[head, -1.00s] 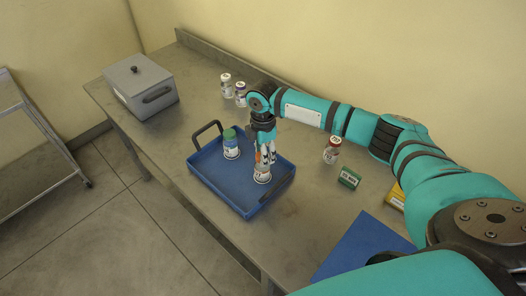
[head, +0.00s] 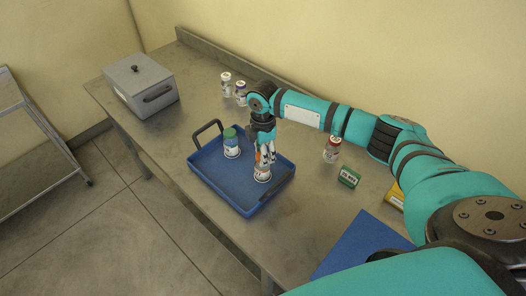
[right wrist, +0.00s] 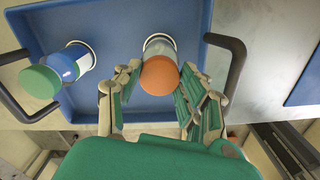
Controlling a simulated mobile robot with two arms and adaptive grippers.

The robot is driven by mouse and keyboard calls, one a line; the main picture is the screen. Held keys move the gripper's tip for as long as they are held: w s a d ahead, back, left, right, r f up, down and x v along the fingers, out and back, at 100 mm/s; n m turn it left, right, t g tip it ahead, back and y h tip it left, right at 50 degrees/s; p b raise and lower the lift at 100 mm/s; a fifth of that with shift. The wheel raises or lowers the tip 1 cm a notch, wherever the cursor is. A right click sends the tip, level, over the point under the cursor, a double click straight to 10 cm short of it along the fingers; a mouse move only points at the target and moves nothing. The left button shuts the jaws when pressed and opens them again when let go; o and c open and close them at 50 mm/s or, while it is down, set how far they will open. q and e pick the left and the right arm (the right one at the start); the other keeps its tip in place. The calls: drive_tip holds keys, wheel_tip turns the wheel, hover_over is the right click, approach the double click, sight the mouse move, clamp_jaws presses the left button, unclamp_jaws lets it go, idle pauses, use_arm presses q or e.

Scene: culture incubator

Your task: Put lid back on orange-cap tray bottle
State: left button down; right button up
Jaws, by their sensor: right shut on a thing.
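The orange cap (right wrist: 160,76) is between the fingers of my right gripper (right wrist: 152,82), which is shut on it. The cap is at the top of a clear bottle (right wrist: 160,44) with a white label, standing in the blue tray (right wrist: 110,18). In the head view my right gripper (head: 265,155) points down over the tray (head: 222,192), and the bottle (head: 262,173) is upright below it. The fingers partly hide the cap there. Whether the cap is seated on the neck cannot be told. My left gripper is not in view.
A green-capped bottle (head: 231,145) stands in the tray's left part. Two bottles (head: 233,90) stand near the wall, a red-capped one (head: 332,149) to the right. A green box (head: 348,177), blue mat (head: 358,243) and grey lidded container (head: 141,87) are on the table.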

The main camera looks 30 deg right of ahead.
drive_tip(key=shift+p, duration=0.35)
idle(0.4)
idle(0.3)
drive_tip(key=o, duration=1.2)
drive_tip(key=shift+o, duration=0.2)
drive_tip(key=shift+r+p, duration=2.5)
drive_tip(key=shift+p, duration=0.15)
drive_tip(key=shift+r+p, duration=0.5)
drive_tip(key=shift+r, duration=0.5)
